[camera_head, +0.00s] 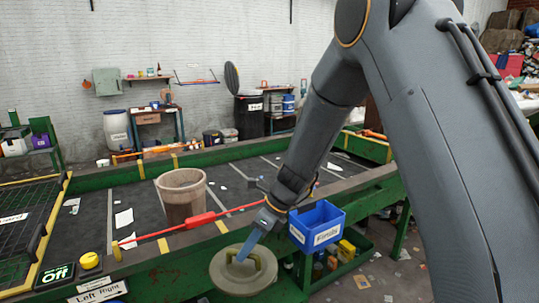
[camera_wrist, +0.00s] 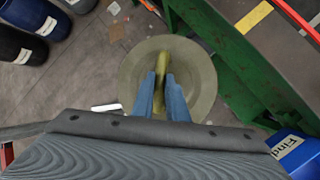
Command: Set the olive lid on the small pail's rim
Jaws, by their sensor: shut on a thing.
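The olive lid (camera_head: 228,277) is a round disc with a raised handle, and it hangs at the near side of the green belt frame. My gripper (camera_head: 246,250) is shut on the lid's handle. In the wrist view the two blue fingers (camera_wrist: 162,90) sit on either side of the handle (camera_wrist: 161,68), with the lid (camera_wrist: 202,65) roughly flat beneath them. The small pail (camera_head: 181,203) is brownish, open-topped and upright on the dark belt, left of and beyond my gripper. The pail does not show in the wrist view.
A red bar (camera_head: 192,222) runs across the belt's near side, in front of the pail. A blue labelled bin (camera_head: 318,230) is just right of the lid. A yellow knob (camera_head: 90,260) and an "Off" panel (camera_head: 55,273) are at the near left. Paper scraps litter the belt.

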